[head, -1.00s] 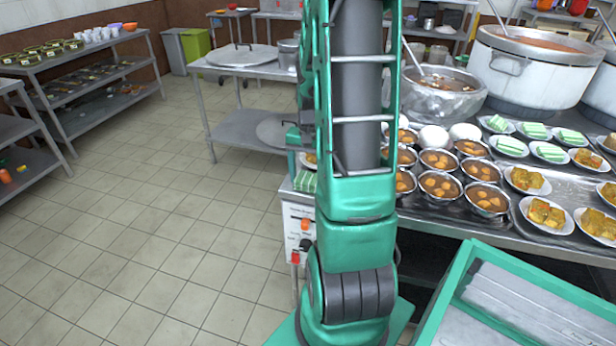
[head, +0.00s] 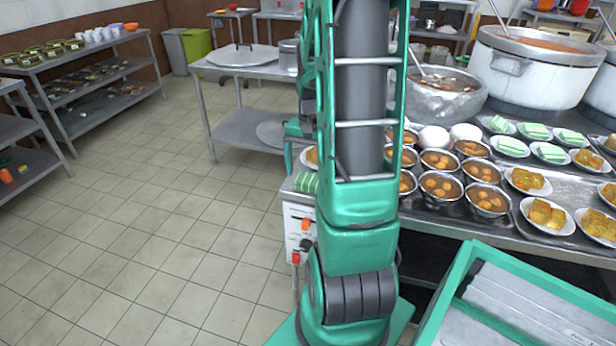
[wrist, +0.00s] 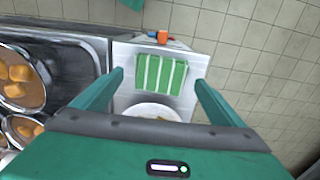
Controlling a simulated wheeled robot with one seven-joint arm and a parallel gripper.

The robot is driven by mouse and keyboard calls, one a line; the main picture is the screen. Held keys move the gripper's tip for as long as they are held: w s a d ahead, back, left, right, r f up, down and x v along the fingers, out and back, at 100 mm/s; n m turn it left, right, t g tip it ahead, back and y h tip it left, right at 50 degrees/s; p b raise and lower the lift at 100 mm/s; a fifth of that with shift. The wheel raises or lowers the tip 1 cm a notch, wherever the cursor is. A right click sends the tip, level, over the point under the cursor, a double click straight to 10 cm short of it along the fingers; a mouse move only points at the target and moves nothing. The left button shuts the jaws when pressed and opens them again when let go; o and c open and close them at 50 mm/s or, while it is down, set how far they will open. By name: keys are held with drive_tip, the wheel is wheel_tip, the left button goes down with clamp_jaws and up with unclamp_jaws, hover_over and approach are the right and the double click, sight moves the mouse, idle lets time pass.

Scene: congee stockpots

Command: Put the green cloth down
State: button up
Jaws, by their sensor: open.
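The green cloth (wrist: 161,75), with white stripes, lies flat on the pale corner of the counter in the wrist view. It also shows in the head view (head: 306,183), partly hidden by my arm. My gripper (wrist: 158,79) is open, with one finger on each side of the cloth in the wrist picture and nothing held between them. The gap in height between fingers and cloth is hard to judge. In the head view my arm hides most of the gripper.
A white plate (wrist: 152,111) sits beside the cloth. Bowls of orange-brown food (head: 441,186) crowd the counter to the right. An orange knob (wrist: 162,37) is on the counter's front.

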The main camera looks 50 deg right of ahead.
sight(311, 179)
wheel_tip(311, 179, up, 9)
drive_tip(key=s+a+r+n, duration=0.1)
drive_tip(key=s+a+n, duration=0.6)
drive_tip(key=s+a, duration=0.6)
drive_tip(key=a, duration=0.3)
drive_tip(key=shift+s+a+r, duration=0.3)
drive_tip(key=shift+s, duration=0.1)
drive_tip(key=shift+w+f, duration=0.25)
drive_tip(key=shift+w, duration=0.3)
drive_tip(key=shift+o, duration=0.5)
